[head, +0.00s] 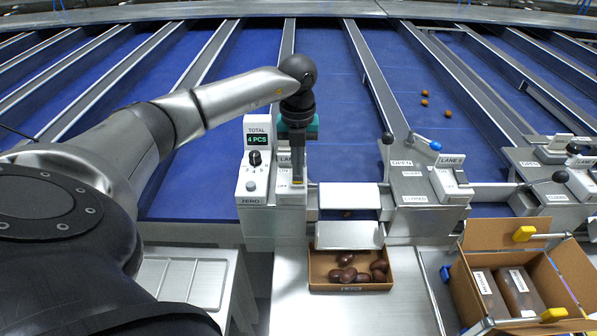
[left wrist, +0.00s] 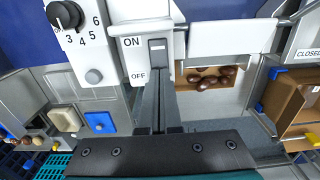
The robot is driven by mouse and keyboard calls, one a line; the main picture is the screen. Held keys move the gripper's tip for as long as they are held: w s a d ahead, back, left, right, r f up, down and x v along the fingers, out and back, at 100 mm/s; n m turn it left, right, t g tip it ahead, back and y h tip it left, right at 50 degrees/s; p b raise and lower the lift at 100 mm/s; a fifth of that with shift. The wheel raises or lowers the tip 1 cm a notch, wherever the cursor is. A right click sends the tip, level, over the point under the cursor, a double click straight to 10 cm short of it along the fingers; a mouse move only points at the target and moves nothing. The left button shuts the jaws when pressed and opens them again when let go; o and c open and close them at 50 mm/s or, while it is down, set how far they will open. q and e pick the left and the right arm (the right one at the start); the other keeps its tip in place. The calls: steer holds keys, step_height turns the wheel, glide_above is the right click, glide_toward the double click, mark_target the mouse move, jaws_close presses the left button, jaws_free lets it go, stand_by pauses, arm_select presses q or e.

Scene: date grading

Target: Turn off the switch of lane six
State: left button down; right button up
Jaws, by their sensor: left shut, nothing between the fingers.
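A white switch box (head: 284,180) with ON and OFF labels stands beside the weighing panel; its LANE sign is partly hidden, so I cannot read the number. In the left wrist view its grey rocker switch (left wrist: 158,45) lies between ON at the top and OFF lower down. My left gripper (head: 298,182) points down at this switch box, shut and empty. In the left wrist view its closed fingertips (left wrist: 158,70) are at the lower end of the rocker; I cannot tell whether they touch. My right gripper is not in view.
The panel (head: 252,160) left of the switch box reads TOTAL 4 PCS and has a black knob (head: 255,158). Another lane switch box (head: 449,183) stands to the right. A tray of dark dates (head: 350,287) and an open carton (head: 465,295) are in front. Blue lanes run behind.

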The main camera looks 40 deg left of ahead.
mark_target(298, 178)
arm_select(q)
steer(key=shift+f+b, duration=0.45)
steer(key=shift+f, duration=0.35)
steer(key=shift+r, duration=0.1)
steer(key=shift+r+p, duration=2.95)
steer(key=shift+r, duration=0.55)
steer(key=shift+f, duration=0.1)
